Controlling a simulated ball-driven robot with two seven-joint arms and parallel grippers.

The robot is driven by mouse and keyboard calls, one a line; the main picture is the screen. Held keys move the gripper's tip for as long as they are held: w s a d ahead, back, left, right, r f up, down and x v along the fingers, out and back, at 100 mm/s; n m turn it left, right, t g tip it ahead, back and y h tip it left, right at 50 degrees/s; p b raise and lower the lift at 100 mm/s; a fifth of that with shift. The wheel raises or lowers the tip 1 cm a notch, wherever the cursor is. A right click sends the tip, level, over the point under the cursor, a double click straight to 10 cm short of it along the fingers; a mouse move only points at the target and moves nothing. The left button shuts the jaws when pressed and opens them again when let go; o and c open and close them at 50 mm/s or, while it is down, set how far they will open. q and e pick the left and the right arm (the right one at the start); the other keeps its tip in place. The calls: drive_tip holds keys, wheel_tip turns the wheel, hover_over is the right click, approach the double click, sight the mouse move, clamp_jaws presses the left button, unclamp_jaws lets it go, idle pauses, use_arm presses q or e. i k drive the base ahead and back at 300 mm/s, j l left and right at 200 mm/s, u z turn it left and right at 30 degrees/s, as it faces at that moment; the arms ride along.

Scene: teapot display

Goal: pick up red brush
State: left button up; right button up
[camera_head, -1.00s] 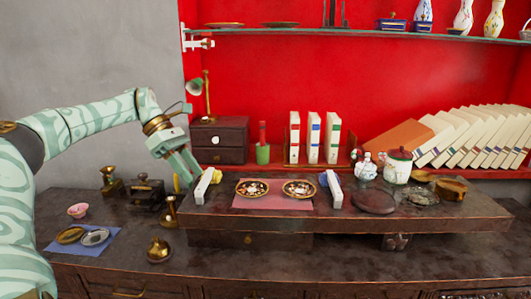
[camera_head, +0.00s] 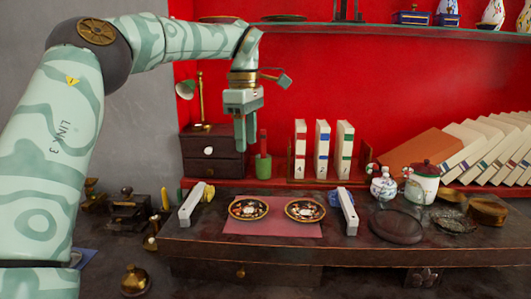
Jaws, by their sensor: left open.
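The red brush (camera_head: 263,142) stands upright in a small green cup (camera_head: 263,168) on the red ledge, right of the dark drawer box. My left gripper (camera_head: 245,150) points down just left of the brush and looks nearer to the camera. Its fingers hang beside the brush handle and hold nothing that I can see. The gap between the fingers is hard to make out from this angle. My right gripper is not in view.
White binders (camera_head: 322,150) stand to the right. Two patterned plates (camera_head: 248,208) lie on a pink mat (camera_head: 272,230). A shelf (camera_head: 390,32) runs above.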

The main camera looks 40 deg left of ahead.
sight(263, 135)
drive_tip(key=i+j, duration=0.85)
drive_tip(key=j, duration=0.25)
